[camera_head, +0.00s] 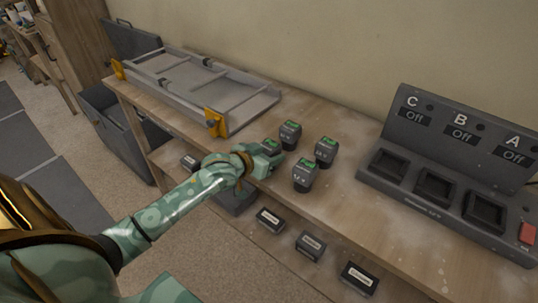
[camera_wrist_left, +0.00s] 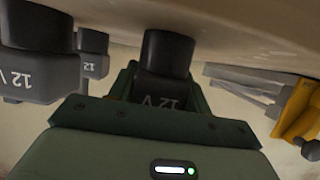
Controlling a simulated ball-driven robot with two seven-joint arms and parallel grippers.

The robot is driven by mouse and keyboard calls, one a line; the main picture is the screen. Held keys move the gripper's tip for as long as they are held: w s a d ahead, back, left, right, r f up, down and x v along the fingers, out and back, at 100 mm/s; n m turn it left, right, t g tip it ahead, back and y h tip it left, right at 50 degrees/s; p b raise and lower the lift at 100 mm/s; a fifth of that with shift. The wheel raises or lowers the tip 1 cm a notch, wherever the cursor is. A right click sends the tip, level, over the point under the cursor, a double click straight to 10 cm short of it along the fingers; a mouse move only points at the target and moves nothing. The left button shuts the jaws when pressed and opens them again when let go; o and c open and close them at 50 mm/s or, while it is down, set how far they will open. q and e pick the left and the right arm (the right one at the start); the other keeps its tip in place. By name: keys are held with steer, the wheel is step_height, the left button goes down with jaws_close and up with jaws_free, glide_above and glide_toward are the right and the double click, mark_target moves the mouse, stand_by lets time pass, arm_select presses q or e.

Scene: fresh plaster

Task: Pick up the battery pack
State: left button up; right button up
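Several dark battery packs with green-lit tops and "12 V" marks stand on the wooden bench: one at the back (camera_head: 290,134), one at the right (camera_head: 325,151), one in front (camera_head: 304,175). Another pack (camera_head: 271,145) is at my left gripper (camera_head: 262,160), which partly hides it. In the left wrist view that pack (camera_wrist_left: 162,75) sits between the green fingers of my left gripper (camera_wrist_left: 163,92). Whether both fingers press on it, or a small gap is left, I cannot tell. Two other packs (camera_wrist_left: 35,60) (camera_wrist_left: 93,57) show at the left there. My right gripper is not in view.
A grey charging station (camera_head: 445,165) with empty bays marked C, B, A reads "Off" and has a red button (camera_head: 527,233). A grey frame with yellow clamps (camera_head: 215,122) lies at the back left. Labelled dark boxes (camera_head: 310,245) are on a lower shelf.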

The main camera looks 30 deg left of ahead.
arm_select(q)
steer(key=shift+c, duration=0.8)
steer(key=shift+r, duration=0.15)
